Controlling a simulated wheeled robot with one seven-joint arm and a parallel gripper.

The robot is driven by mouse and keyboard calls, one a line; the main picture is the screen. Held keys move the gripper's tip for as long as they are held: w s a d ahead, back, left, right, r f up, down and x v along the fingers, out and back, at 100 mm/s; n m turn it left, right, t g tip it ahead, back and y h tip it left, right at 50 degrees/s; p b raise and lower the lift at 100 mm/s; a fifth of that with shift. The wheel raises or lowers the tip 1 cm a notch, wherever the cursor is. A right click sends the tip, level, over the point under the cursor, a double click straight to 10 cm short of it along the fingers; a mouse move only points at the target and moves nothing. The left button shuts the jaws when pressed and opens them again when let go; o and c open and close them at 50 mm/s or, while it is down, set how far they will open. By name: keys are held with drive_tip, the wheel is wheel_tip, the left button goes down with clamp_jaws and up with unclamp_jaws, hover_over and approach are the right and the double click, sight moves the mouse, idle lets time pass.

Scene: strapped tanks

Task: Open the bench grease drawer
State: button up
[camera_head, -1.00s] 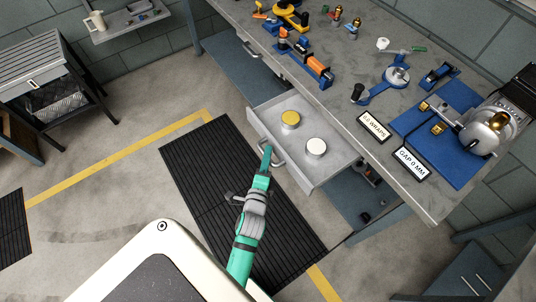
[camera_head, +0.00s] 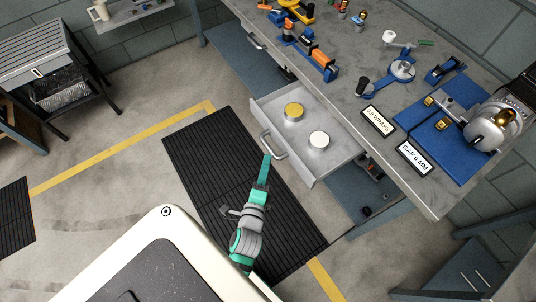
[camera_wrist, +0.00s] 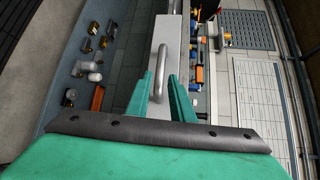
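The grey bench drawer (camera_head: 326,169) stands pulled out from under the bench. A yellow-topped tin (camera_head: 294,111) and a white-topped tin (camera_head: 318,140) sit inside it. Its bar handle (camera_head: 272,146) is on the front face; in the wrist view the handle (camera_wrist: 158,72) shows ahead of and between the fingers. My green gripper (camera_head: 266,160) is just in front of the handle. In the wrist view my gripper (camera_wrist: 159,88) has its two fingers apart, with nothing clamped between them. Whether a finger touches the handle, I cannot tell.
The workbench top (camera_head: 345,92) carries tools, blue fixtures and two label signs. A black floor mat (camera_head: 215,165) lies below the drawer. A slatted-top cart (camera_head: 38,58) stands at the left. The floor between cart and mat is clear.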

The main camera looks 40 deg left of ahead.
drive_tip(key=shift+v, duration=1.65)
drive_tip(key=shift+d, duration=0.15)
drive_tip(key=s+d+r+n+h, duration=0.2)
drive_tip(key=s+d+n+h, duration=0.1)
drive_tip(key=d, duration=0.5)
drive_tip(key=s+d+r+n+t+h, duration=0.1)
drive_tip(key=s+d+n+h, duration=0.1)
drive_tip(key=s+d+n, duration=0.3)
drive_tip(key=s+d+r+n+h, duration=0.2)
drive_tip(key=s+d+n+h, duration=0.1)
drive_tip(key=d, duration=1)
drive_tip(key=shift+s+r+n+h, duration=0.35)
drive_tip(key=shift+s+n, duration=0.5)
drive_tip(key=shift+n, duration=0.25)
